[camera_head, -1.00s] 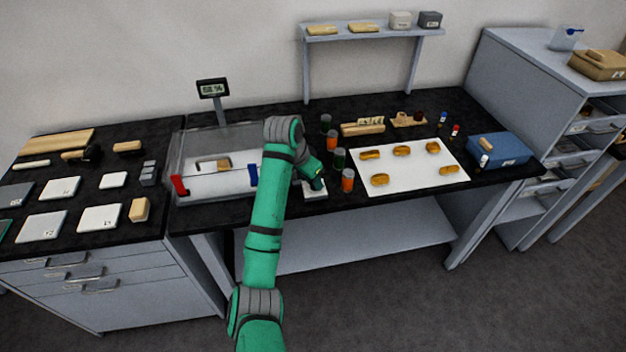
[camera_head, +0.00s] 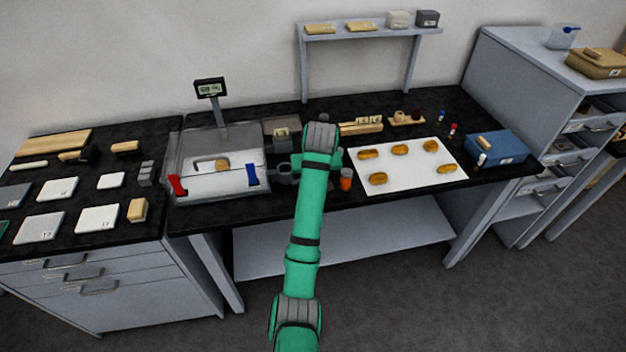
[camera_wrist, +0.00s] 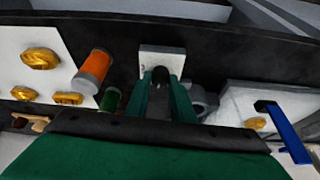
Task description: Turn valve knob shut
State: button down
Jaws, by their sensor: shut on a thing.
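In the wrist view my gripper (camera_wrist: 163,88) has its two green fingers close together on a small dark round knob (camera_wrist: 160,74). The knob is mostly hidden between the fingers, so I cannot read how far it is turned. It stands in front of a white square plate (camera_wrist: 163,56). In the head view my arm covers the gripper, the knob and the plate. A grey cylindrical part (camera_wrist: 198,98) is close beside the fingers.
An orange-bodied vial (camera_wrist: 94,66) and a green one (camera_wrist: 110,99) stand nearby. A clear-walled case (camera_head: 218,160) with a red handle (camera_head: 178,185) and blue handle (camera_head: 252,175) is to the left. A white sheet (camera_head: 405,180) with golden pieces lies right.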

jog(key=shift+n+y, duration=0.4)
jog(key=shift+n, duration=0.8)
jog(key=c, duration=1.5)
grip_release()
jog(key=shift+c, duration=0.2)
